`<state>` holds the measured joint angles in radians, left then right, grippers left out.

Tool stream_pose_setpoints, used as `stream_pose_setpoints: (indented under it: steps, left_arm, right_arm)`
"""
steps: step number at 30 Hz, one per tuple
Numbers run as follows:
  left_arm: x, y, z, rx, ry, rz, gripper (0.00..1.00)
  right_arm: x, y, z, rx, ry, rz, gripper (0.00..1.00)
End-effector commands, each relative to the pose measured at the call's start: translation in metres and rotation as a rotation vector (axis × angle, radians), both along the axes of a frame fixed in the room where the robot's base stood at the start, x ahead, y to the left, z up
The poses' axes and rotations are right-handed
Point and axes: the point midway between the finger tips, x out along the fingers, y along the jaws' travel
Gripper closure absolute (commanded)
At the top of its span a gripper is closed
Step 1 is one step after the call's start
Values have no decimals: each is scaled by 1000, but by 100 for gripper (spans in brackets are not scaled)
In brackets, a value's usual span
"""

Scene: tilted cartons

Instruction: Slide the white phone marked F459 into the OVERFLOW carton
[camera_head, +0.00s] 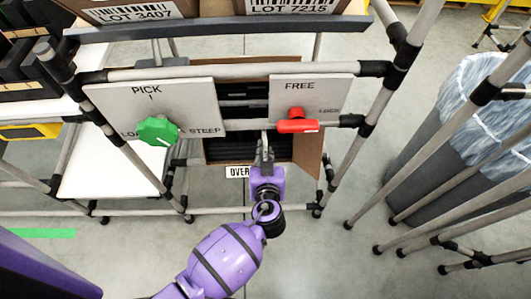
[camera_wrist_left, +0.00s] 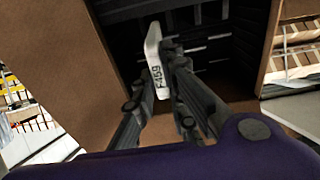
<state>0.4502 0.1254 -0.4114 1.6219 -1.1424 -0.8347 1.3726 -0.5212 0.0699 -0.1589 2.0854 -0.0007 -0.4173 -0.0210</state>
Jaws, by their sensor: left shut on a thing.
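My left gripper (camera_head: 265,150) is shut on the white phone (camera_wrist_left: 156,62), whose F459 mark shows in the left wrist view. The phone is roughly upright between the fingers; in the head view it is mostly hidden by the gripper. The brown OVERFLOW carton (camera_head: 308,157) stands below the frame's panels, its label partly covered by my left arm so only "OVER" reads. In the left wrist view the carton's brown walls (camera_wrist_left: 85,85) flank a dark, slotted interior, and the phone is at its opening. I cannot tell how deep the phone is. My right gripper is not in view.
A PICK panel with a green knob (camera_head: 158,131) and a FREE panel with a red handle (camera_head: 298,122) hang close above the carton. Cartons marked LOT 3407 (camera_head: 128,12) and LOT 7215 (camera_head: 283,6) sit above. A lined grey bin (camera_head: 432,150) stands right.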

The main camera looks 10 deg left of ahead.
Motion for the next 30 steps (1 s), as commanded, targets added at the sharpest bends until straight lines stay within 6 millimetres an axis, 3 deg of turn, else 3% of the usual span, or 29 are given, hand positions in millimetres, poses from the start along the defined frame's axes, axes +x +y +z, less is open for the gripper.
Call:
stream_pose_setpoints:
  steps: [30]
  left_arm:
    - [7,2,-3,1,-2,0,100]
  right_arm:
    - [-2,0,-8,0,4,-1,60]
